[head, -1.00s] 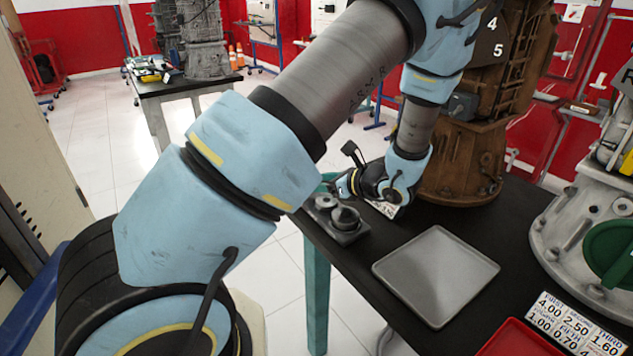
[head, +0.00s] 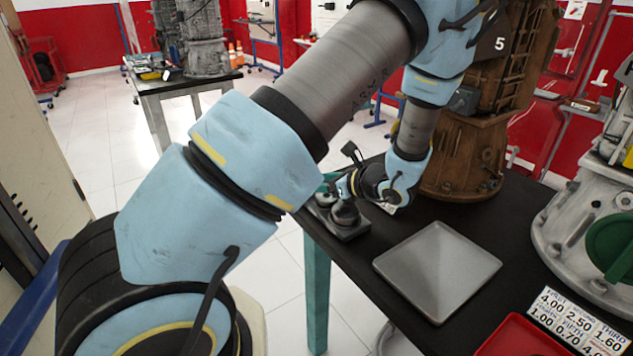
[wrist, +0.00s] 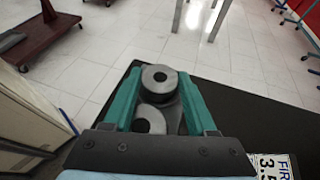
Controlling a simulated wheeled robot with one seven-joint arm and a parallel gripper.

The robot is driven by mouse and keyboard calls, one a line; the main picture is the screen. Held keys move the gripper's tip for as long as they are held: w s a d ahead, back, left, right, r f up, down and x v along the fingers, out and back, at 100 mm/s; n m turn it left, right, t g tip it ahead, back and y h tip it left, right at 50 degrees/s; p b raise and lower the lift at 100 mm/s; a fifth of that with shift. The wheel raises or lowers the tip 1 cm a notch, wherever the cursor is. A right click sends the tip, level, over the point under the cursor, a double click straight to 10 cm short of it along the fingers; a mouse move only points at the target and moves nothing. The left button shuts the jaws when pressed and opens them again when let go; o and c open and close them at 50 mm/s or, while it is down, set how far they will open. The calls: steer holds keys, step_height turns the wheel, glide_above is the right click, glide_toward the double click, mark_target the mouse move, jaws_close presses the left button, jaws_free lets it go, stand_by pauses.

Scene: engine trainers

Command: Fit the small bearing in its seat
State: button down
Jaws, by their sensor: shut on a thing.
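My gripper (wrist: 160,82) has two teal fingers, shut on a grey ring with a centre hole, which I take as the small bearing (wrist: 159,72). It sits between the fingertips in the wrist view. A second grey ring-shaped part (wrist: 150,121) lies nearer the palm, partly hidden by it. My wrist and fingers partly cover these parts. I cannot tell whether the held ring touches a seat.
A grey square tray (head: 438,270) lies on the black table (head: 375,256), right of the block. A red tray (head: 520,340) and a number card (head: 575,325) are nearer the front. A brown engine casing (head: 465,155) stands behind; a pale housing (head: 590,225) stands at right.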

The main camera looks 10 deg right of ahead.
steer(key=shift+s+f, duration=0.1)
steer(key=shift+f, duration=0.2)
steer(key=shift+c, duration=0.6)
jaws_free()
steer(key=shift+s+f, duration=0.1)
steer(key=shift+f, duration=0.1)
steer(key=v, duration=0.3)
steer(key=b+v, duration=0.1)
steer(key=v, duration=0.3)
steer(key=r+v, duration=0.1)
steer(key=v, duration=0.3)
steer(key=shift+w, duration=0.25)
